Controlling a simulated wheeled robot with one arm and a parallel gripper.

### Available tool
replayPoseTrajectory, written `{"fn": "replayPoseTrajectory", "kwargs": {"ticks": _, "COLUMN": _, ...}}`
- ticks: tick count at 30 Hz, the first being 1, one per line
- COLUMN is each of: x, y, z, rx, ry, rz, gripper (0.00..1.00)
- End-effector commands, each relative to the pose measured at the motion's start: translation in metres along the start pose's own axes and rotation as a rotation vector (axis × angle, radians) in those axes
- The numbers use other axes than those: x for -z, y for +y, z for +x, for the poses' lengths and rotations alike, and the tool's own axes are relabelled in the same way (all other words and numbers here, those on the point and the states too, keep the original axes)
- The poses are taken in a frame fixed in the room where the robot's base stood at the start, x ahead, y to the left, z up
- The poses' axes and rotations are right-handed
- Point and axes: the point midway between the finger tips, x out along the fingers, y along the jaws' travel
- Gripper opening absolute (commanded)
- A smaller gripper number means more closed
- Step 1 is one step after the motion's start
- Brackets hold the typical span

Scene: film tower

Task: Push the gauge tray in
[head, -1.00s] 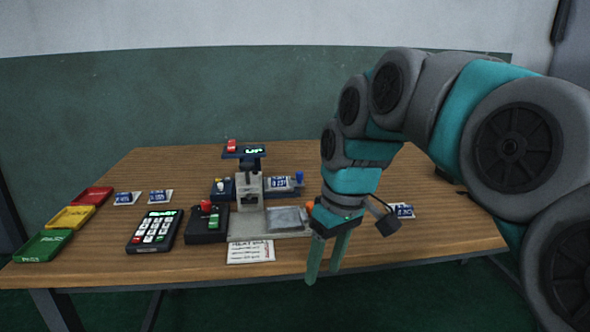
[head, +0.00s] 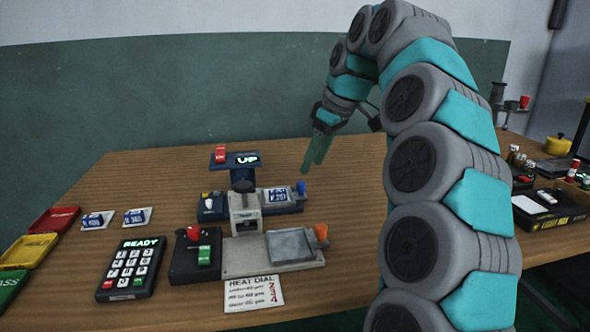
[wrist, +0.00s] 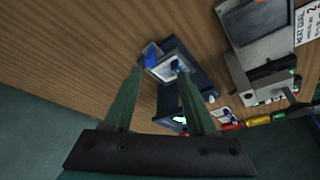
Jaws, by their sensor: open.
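The gauge tray (head: 283,203) is a dark blue slide with a blue knob (head: 300,188) on its right end. It sticks out to the right of the dark blue gauge base (head: 211,209), behind the grey press, and carries a card labelled in blue and white. My gripper (head: 308,168) is open and empty, tilted down, above and just behind the knob end in the head view. In the wrist view, the blue knob (wrist: 151,60) and tray lie beyond and between the spread fingertips (wrist: 160,72). I see no contact with the tray.
A keypad reading "READY" (head: 133,268) and a red-green switch box (head: 196,255) are left. Table right of the tray is clear.

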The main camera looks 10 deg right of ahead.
Motion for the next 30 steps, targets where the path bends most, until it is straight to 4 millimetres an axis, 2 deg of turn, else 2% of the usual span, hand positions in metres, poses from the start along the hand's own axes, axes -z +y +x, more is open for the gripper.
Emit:
{"fn": "replayPoseTrajectory", "kwargs": {"ticks": 3, "x": 0.002, "y": 0.009, "z": -0.002, "rx": -0.008, "ry": 0.009, "rz": -0.008, "gripper": 0.57}}
{"fn": "replayPoseTrajectory", "kwargs": {"ticks": 8, "x": 0.002, "y": 0.01, "z": 0.003, "rx": -0.006, "ry": 0.009, "rz": -0.011, "gripper": 0.57}}
{"fn": "replayPoseTrajectory", "kwargs": {"ticks": 21, "x": 0.003, "y": 0.009, "z": 0.054, "rx": -0.004, "ry": 0.009, "rz": -0.01, "gripper": 0.57}}
{"fn": "replayPoseTrajectory", "kwargs": {"ticks": 30, "x": 0.003, "y": 0.01, "z": 0.075, "rx": -0.007, "ry": 0.01, "rz": -0.011, "gripper": 0.57}}
